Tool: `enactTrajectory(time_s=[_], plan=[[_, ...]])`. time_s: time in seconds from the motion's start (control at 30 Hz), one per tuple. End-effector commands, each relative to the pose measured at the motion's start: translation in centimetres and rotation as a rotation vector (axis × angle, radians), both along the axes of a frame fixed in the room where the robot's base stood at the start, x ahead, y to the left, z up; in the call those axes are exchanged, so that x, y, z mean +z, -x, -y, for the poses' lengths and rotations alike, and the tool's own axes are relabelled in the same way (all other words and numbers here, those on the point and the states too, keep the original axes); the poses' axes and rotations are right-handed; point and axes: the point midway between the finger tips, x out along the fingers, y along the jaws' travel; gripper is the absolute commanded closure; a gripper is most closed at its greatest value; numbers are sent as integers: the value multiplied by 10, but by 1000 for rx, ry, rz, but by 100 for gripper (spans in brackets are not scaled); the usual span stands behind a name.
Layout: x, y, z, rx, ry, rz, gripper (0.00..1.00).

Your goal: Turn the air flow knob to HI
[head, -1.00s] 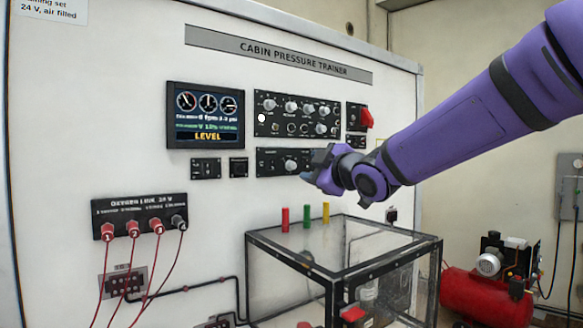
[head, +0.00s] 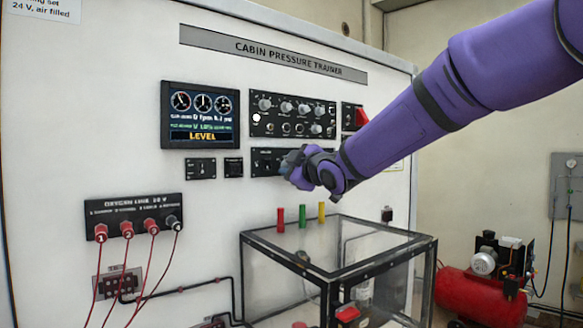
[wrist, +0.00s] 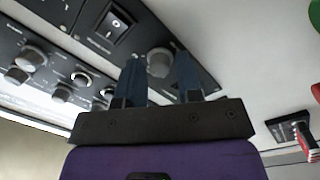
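A round grey knob (wrist: 160,62) on the lower black panel (wrist: 208,80) shows in the wrist view, directly between my fingertips. Its label and pointer cannot be read. My gripper (wrist: 160,76) has its two dark blue fingers apart, one on each side of the knob. I cannot tell whether they touch it. In the head view my gripper (head: 286,166) is right at the front of the lower panel (head: 262,158) and hides the knob and the panel's right part.
A panel of several knobs (head: 292,113) sits just above, beside a display reading LEVEL (head: 200,115). A red switch cover (head: 361,117) is close to my arm.

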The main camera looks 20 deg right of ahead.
Motion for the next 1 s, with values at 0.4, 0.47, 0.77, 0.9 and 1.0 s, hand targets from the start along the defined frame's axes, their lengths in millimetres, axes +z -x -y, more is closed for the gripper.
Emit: enactTrajectory(time_s=[0.4, 0.47, 0.77, 0.9, 1.0], plan=[[0, 0, 0, 0, -15, -5, 100], [0, 0, 0, 0, -31, -11, 100], [0, 0, 0, 1, -201, -66, 100], [1, 0, -1, 1, -319, -104, 100], [1, 0, 0, 1, -406, -133, 100]])
